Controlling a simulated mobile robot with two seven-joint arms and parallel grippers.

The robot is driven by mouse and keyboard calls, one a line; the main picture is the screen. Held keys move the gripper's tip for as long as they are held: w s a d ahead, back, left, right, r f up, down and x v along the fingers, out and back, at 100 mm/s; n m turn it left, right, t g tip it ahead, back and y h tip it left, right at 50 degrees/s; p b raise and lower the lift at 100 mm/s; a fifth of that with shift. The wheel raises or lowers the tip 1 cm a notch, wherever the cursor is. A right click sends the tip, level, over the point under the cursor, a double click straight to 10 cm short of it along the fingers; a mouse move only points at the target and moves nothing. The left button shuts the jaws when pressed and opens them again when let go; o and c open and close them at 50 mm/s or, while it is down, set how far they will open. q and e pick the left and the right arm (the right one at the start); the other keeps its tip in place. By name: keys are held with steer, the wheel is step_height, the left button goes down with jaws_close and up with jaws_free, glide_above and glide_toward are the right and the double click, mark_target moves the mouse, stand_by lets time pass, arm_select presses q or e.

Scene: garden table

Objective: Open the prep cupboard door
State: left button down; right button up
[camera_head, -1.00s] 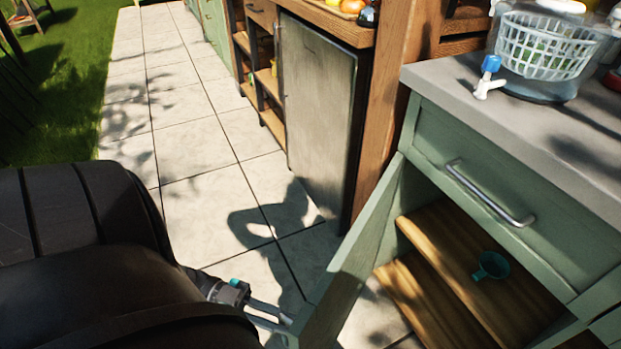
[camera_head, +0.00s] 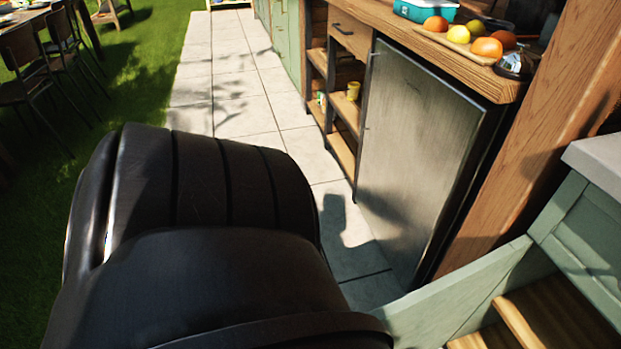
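The green prep cupboard door (camera_head: 455,298) stands swung open at the lower right. Wooden shelves (camera_head: 548,318) show inside the cupboard to the right of it. A green drawer front (camera_head: 590,235) is above the shelves, under a pale countertop (camera_head: 600,162). My dark arm fills the lower left and middle and reaches the door's near lower part. It hides whatever is behind it. Neither gripper shows in this view, so I cannot see whether one touches the door.
A steel fridge (camera_head: 418,150) stands beyond the door, beside a wooden post (camera_head: 545,140). Fruit lies on a board (camera_head: 455,45) on the wooden counter. Paving (camera_head: 235,85) is clear at the back. Chairs (camera_head: 28,55) stand on the grass at left.

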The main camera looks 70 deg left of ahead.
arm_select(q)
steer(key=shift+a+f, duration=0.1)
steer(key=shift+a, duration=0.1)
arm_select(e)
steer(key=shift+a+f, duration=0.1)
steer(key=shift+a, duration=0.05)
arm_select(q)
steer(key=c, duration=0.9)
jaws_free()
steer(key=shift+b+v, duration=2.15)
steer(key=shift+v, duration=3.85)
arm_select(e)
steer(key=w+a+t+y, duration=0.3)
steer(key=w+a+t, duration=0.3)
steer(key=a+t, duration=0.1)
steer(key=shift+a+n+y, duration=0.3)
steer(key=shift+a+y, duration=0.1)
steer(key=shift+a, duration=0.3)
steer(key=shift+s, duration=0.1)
